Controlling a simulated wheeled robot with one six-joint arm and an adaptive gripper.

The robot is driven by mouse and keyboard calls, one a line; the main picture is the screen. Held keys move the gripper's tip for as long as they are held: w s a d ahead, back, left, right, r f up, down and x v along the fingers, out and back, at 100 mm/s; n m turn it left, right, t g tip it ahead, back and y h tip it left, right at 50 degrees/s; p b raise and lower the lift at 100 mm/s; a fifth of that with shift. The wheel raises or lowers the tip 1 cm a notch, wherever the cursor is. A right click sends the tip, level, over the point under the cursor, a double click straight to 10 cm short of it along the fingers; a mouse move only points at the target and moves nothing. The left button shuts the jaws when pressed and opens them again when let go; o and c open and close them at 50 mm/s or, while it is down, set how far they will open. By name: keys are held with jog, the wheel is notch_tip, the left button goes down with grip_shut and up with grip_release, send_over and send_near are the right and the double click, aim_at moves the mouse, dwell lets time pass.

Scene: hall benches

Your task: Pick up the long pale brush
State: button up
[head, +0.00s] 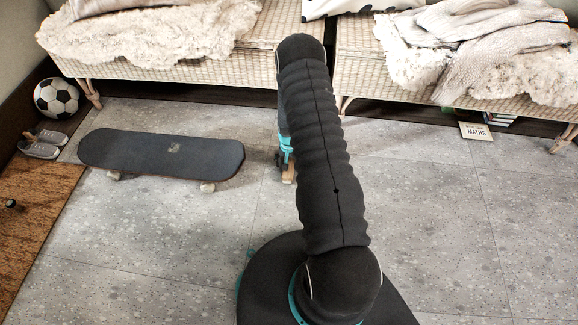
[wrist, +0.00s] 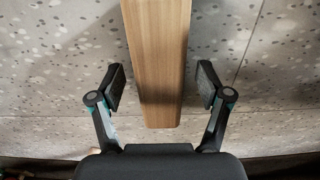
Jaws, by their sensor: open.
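A long pale wooden piece (wrist: 158,50), which looks like the brush, runs from the top edge of the wrist view down to its middle. No bristles show. My gripper (wrist: 161,84) is open, with one finger on each side of the wood near its close end. A gap shows between each finger and the wood. In the head view a small bit of pale wood (head: 289,173) shows beside my arm, below a teal part of my wrist. My arm hides the rest of it and most of my gripper there.
A dark skateboard (head: 160,152) lies on the grey tiled floor to the left. A football (head: 56,98), grey shoes (head: 43,144) and a brown mat (head: 35,215) are at the far left. Wicker benches (head: 200,70) stand behind, with a book (head: 476,131) at the right. The right floor is clear.

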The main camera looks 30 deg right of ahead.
jog(key=c, duration=1.4)
jog(key=shift+r, duration=0.55)
jog(key=r, duration=0.2)
jog(key=d+r, duration=0.1)
jog(key=r, duration=0.1)
jog(key=shift+s+p, duration=0.25)
jog(key=shift+p, duration=0.15)
jog(key=s+d+r, duration=0.1)
jog(key=d+r, duration=0.1)
jog(key=d, duration=0.1)
jog(key=s+d+r, duration=0.2)
jog(key=d, duration=0.1)
jog(key=s+d+r, duration=0.2)
jog(key=d, duration=0.1)
jog(key=shift+s+d+p, duration=0.1)
jog(key=shift+p, duration=0.25)
